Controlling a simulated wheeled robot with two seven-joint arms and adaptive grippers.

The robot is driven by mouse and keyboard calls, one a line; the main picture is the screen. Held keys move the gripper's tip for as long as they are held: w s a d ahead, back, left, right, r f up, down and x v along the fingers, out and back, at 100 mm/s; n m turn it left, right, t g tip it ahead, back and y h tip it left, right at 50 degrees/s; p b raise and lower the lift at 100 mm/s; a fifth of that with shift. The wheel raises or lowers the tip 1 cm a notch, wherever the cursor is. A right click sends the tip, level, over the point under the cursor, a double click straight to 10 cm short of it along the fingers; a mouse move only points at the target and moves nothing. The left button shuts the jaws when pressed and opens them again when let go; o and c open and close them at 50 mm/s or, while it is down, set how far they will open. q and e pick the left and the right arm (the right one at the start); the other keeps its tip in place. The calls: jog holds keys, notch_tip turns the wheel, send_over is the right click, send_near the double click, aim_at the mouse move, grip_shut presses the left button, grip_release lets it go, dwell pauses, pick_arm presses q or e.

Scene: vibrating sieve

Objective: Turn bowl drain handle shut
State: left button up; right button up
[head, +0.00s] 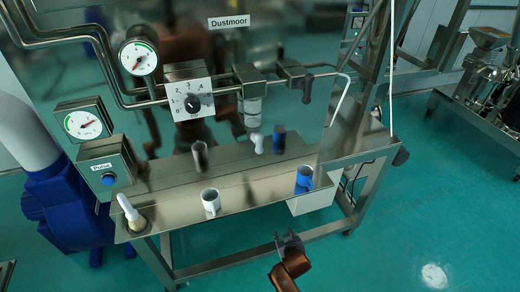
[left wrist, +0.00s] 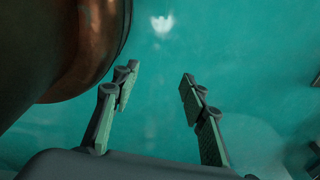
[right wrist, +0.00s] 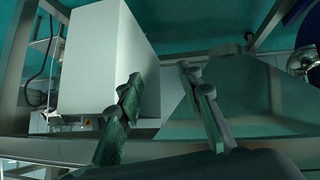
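A dark lever handle (head: 307,90) hangs down from a small valve (head: 290,69) on the steel pipe, right of the Dustmoor sign; I cannot tell for certain that it is the bowl drain handle. My right gripper (head: 289,240) is in front of the steel bench, low in the head view and well below the lever, touching nothing. In the right wrist view its fingers (right wrist: 160,76) are spread and empty. My left gripper is outside the head view; in the left wrist view its fingers (left wrist: 158,78) are spread and empty above the floor.
A white box (right wrist: 105,65) under the bench stands before my right gripper. Gauges and a dial (head: 192,104) sit left. The front floor is clear.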

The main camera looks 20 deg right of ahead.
notch_tip(320, 180, up, 17)
jog(key=w+m+t+p, duration=0.1)
jog(key=w+t, duration=0.1)
jog(key=m+t+h+p, duration=0.1)
jog(key=t, duration=0.5)
send_near(260, 143)
jog(key=w, duration=0.4)
jog(key=shift+w+d+r, duration=0.15)
jog(key=shift+d, duration=0.05)
jog(key=w, duration=0.4)
jog(key=w+d, duration=0.1)
jog(key=w, duration=0.1)
jog(key=shift+w+d+p, duration=0.1)
jog(key=shift+w+p, duration=0.2)
jog(key=shift+w, duration=0.1)
pick_arm(q)
notch_tip(260, 143, up, 3)
jog(key=shift+d+r, duration=0.1)
pick_arm(e)
jog(key=shift+c, duration=0.3)
grip_shut()
